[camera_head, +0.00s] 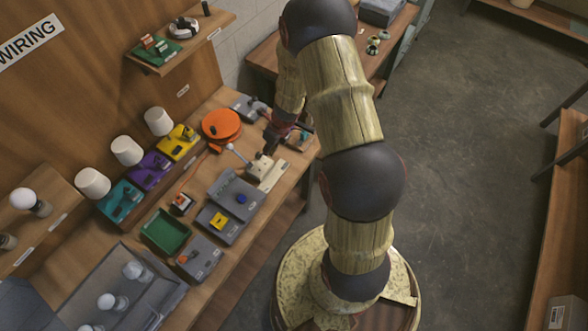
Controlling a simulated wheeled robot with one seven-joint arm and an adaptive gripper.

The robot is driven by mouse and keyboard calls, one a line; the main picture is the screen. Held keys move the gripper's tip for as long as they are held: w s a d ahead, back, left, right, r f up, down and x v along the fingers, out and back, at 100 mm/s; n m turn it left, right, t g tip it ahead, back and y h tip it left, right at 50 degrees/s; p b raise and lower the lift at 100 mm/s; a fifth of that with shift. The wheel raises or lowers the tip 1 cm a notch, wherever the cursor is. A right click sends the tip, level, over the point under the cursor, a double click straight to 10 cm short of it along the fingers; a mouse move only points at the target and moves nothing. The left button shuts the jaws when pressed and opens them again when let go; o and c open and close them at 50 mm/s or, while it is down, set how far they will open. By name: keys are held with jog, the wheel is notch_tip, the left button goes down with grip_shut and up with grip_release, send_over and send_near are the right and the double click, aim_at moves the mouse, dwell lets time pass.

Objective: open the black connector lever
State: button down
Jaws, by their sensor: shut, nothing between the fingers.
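My gripper (268,146) is shut and empty. It points down over the workbench, near its right edge. Just below its fingertips is a small pale connector block (256,169), with dark parts on or right above it. I cannot tell at this size which dark part is the black lever and which is fingertip, nor whether they touch. The lever's position cannot be made out.
Grey trays with a blue button (241,198) and a yellow piece (218,220) lie in front. An orange disc (221,124) is behind, left of my gripper. Purple (149,171) and yellow (178,142) holders and a green tray (166,232) are further left.

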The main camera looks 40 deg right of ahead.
jog(key=s+f+b, duration=0.1)
jog(key=f+b, duration=0.1)
jog(key=b, duration=0.2)
jog(key=s+d+f+b, duration=0.1)
jog(key=s+f+b, duration=0.1)
jog(key=b, duration=0.3)
jog(key=s+f+b, duration=0.1)
jog(key=f+b, duration=0.2)
jog(key=b, duration=0.2)
jog(key=shift+s+d+f, duration=0.35)
jog(key=shift+d, duration=0.05)
jog(key=s+f+b, duration=0.1)
jog(key=b, duration=0.3)
jog(key=shift+f, duration=0.25)
jog(key=f+t+b, duration=0.1)
jog(key=b, duration=0.2)
jog(key=shift+f+y+b, duration=0.1)
jog(key=shift+y+b, duration=0.2)
jog(key=shift+w+b, duration=0.2)
jog(key=shift+b, duration=0.8)
jog(key=shift+f+t+b, duration=0.15)
jog(key=shift+t+b, duration=0.25)
jog(key=shift+b, duration=0.6)
jog(key=t+b, duration=0.1)
jog(key=b, duration=0.4)
jog(key=shift+w+f, duration=0.15)
jog(key=shift+f, duration=0.2)
jog(key=p+v, duration=0.4)
jog(key=v, duration=0.6)
jog(key=shift+d, duration=0.25)
